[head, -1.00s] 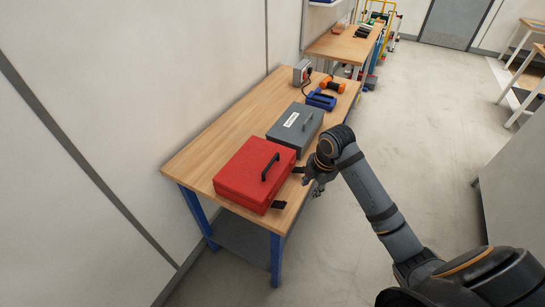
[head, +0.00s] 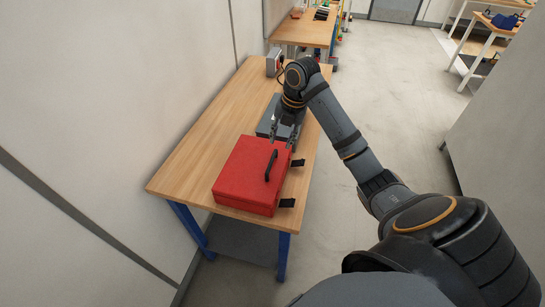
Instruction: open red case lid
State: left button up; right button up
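My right gripper (head: 281,142) points down toward the viewer at the far edge of the red case, over the grey case. Its two fingers look spread apart with nothing between them. I cannot tell whether it touches the red case. My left gripper is not in view.
The grey case (head: 264,128) lies just beyond the red one, mostly hidden by my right gripper. A grey box (head: 273,62) stands at the table's far end. The wooden table (head: 197,146) is bare left of the cases. A wall runs along the left; open floor (head: 385,110) lies right.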

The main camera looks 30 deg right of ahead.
jog(key=b, duration=0.2)
send_over(273, 159)
jog(key=s, duration=0.1)
jog(key=f, duration=0.2)
jog(key=d+f, duration=0.1)
jog(key=f, duration=0.1)
jog(key=shift+f, duration=0.4)
jog(key=shift+w+a+f+b, duration=0.15)
jog(key=shift+w+f+b, duration=0.05)
jog(key=shift+f, duration=0.2)
jog(key=shift+w+a+f+b, duration=0.15)
jog(key=shift+f, duration=0.25)
jog(key=shift+p+x, duration=0.5)
jog(key=shift+x, duration=0.3)
jog(key=shift+f, duration=0.3)
jog(key=c, duration=0.4)
grip_shut()
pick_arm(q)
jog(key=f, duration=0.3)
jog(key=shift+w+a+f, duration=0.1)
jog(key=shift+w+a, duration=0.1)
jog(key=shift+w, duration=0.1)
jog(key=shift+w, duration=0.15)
